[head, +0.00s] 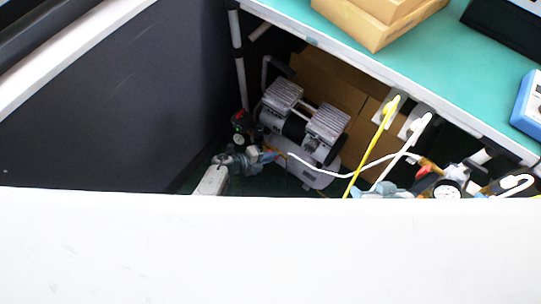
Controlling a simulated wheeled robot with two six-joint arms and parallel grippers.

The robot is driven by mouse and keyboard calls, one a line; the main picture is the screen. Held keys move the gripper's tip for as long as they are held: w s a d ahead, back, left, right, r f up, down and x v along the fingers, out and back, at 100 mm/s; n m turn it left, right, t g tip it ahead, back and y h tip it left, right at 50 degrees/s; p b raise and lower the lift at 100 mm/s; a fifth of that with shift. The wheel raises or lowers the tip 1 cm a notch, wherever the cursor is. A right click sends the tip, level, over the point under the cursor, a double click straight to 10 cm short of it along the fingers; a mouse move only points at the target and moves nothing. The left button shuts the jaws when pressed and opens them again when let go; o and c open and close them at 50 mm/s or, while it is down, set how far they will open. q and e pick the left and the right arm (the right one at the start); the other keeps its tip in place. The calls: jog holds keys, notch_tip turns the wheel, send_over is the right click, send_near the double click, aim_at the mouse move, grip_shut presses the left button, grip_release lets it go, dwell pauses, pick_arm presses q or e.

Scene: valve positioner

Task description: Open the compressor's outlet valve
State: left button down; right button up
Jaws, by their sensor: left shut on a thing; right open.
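The compressor (326,126), grey with two ribbed heads, stands on the floor under the bench. Small fittings show at its lower left, where the outlet valve appears to be, with a bluish part and an orange piece. My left gripper (250,158) is at these fittings, shut on a small part there, which looks like the outlet valve. Its fingers largely hide that part, so I cannot tell the handle's angle. My white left arm link (211,181) rises from behind the white surface. I cannot make out my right gripper.
The green-topped bench (390,80) overhangs the compressor, with a bench leg (239,60) behind it. A yellow cable (372,148) and a white cable (340,175) hang at the right, near a round gauge (447,190). A white surface (270,250) blocks the lower view.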

dwell(0.4)
pick_arm(q)
jog(key=c, duration=1.5)
grip_release()
jog(key=shift+s+a, duration=0.1)
pick_arm(e)
jog(key=shift+r, duration=0.1)
pick_arm(q)
jog(key=p+v, duration=0.3)
jog(key=v, duration=0.7)
jog(key=shift+a+r, duration=0.2)
jog(key=shift+a, duration=0.05)
pick_arm(e)
jog(key=s+d+r+g, duration=0.1)
jog(key=s+d+r+g+h, duration=0.1)
jog(key=r+g, duration=0.1)
jog(key=shift+s+d, duration=0.25)
jog(key=shift+d, duration=0.1)
pick_arm(q)
jog(key=shift+a, duration=0.1)
pick_arm(e)
jog(key=shift+h, duration=0.3)
